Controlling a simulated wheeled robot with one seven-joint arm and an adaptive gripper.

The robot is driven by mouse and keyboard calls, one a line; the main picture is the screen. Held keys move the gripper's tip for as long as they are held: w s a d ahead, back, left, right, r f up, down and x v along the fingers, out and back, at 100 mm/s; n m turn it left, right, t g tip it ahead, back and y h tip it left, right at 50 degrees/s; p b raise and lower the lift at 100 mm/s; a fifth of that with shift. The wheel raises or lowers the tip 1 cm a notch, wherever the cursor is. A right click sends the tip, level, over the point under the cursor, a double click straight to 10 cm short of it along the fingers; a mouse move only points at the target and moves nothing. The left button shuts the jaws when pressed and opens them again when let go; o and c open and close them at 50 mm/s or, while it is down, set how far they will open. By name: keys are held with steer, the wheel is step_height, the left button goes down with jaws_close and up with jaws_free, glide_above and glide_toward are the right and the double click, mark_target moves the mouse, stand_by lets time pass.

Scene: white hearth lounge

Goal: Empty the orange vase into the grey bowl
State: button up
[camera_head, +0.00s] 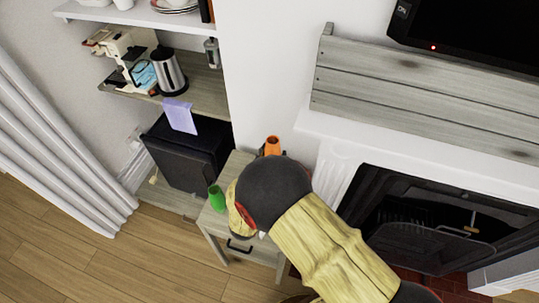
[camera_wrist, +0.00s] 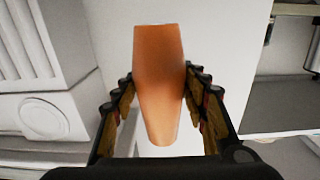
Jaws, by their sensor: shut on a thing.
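The orange vase (camera_wrist: 158,62) sits between the two fingers of my gripper (camera_wrist: 161,88) in the wrist view, and the gripper is shut on it. The vase is smooth and narrows towards the near end. In the head view only the upper part of the orange vase (camera_head: 272,145) shows beyond my arm. My gripper and the rest of the vase are hidden there behind my arm. The vase's contents cannot be seen. I cannot make out a grey bowl in either view.
A small wooden side table (camera_head: 212,221) with a drawer stands under my arm, a green vase (camera_head: 217,197) on its left part. A dark cabinet (camera_head: 185,154) and a shelf with a kettle (camera_head: 168,72) are left. The fireplace (camera_head: 425,225) is right. Floor is clear at lower left.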

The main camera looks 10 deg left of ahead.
steer(key=shift+r+p, duration=1.35)
steer(key=shift+r, duration=0.75)
steer(key=shift+f, duration=0.1)
